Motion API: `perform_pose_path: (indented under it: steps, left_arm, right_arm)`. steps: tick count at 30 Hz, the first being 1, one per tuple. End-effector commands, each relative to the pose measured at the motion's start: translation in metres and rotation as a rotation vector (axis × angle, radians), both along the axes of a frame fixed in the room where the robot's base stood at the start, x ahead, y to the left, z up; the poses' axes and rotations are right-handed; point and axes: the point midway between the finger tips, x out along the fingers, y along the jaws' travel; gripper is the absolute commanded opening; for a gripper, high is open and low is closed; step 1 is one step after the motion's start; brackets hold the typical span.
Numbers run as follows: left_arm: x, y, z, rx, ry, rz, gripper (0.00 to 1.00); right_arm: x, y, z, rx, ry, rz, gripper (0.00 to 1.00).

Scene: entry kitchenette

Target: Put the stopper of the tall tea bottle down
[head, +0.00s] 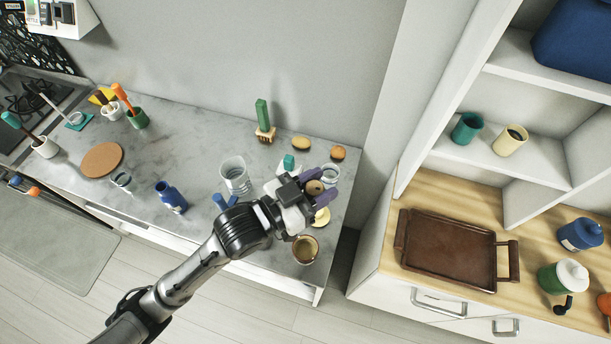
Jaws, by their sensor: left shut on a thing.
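My left gripper (329,186) is over the right end of the marble counter, its purple fingers closed on a small round tan-brown piece (314,187) that looks like the stopper. The fingers and wrist hide part of it, and I cannot tell whether it touches anything below. I cannot pick out the tall tea bottle for certain. A white container with a teal top (289,161) stands just behind the gripper, partly hidden by it. My right gripper is not in view.
A glass jug (235,174) stands left of the gripper, a brown-filled cup (305,249) in front and a yellow disc (321,216) close by. A green-handled brush (263,118) is behind. A brown tray (449,253) lies right.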

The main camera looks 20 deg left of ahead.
Motion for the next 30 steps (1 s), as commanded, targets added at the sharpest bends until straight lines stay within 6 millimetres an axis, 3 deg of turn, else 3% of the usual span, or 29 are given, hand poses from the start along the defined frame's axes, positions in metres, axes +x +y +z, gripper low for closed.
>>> perform_pose_path:
  steps: [14,19,30]
  left_arm:
    - [0.033,-0.027,-0.039,0.008,0.0,-0.278,0.0]
    - [0.035,-0.037,-0.043,0.003,-0.004,-0.338,0.0]
    - [0.04,-0.039,-0.051,0.001,0.0,-0.374,0.0]
  right_arm:
    - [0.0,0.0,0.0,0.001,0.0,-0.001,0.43]
    - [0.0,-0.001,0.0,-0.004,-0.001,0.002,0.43]
    - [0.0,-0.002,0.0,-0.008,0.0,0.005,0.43]
